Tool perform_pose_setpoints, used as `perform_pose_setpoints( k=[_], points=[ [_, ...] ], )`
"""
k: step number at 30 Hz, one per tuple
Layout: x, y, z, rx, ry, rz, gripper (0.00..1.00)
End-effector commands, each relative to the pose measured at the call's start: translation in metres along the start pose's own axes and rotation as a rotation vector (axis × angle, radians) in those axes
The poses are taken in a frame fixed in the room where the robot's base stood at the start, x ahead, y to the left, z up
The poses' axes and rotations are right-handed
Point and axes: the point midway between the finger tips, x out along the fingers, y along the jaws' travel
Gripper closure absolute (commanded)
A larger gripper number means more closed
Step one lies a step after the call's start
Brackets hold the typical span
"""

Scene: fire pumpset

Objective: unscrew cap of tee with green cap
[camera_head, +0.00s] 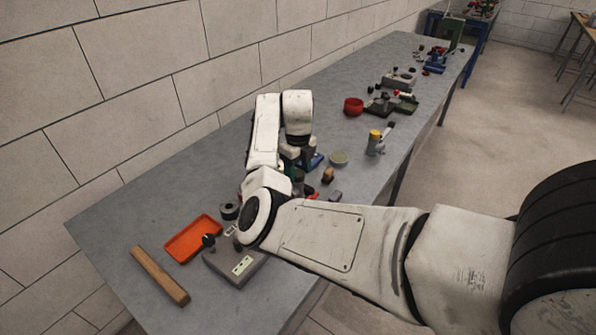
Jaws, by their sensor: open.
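My gripper (299,155) points down over the middle of the bench, below the white wrist, and is open. Small dark green and teal parts show at and below it. I cannot tell which of them belong to the tee with the green cap and which to my gripper. The tee is largely hidden by my gripper and arm, so its cap and any contact are not clear. A blue part (316,162) shows just right of my gripper.
An orange tray (193,239), a wooden bar (160,275) and a grey box with a black knob (235,265) lie at the near end. A grey fitting with a yellow top (375,142) and a red bowl (353,106) stand farther right. A brick wall borders the bench (110,232).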

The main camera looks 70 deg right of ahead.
Motion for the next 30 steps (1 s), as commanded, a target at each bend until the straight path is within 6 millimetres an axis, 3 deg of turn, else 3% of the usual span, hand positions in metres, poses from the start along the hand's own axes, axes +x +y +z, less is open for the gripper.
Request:
perform_pose_setpoints(
  k=[19,30],
  points=[
    [0.0018,0.0001,0.0004,0.597,-0.001,0.0,0.42],
    [-0.0004,0.0,0.0001,0.644,0.0,-0.001,0.42]
  ],
)
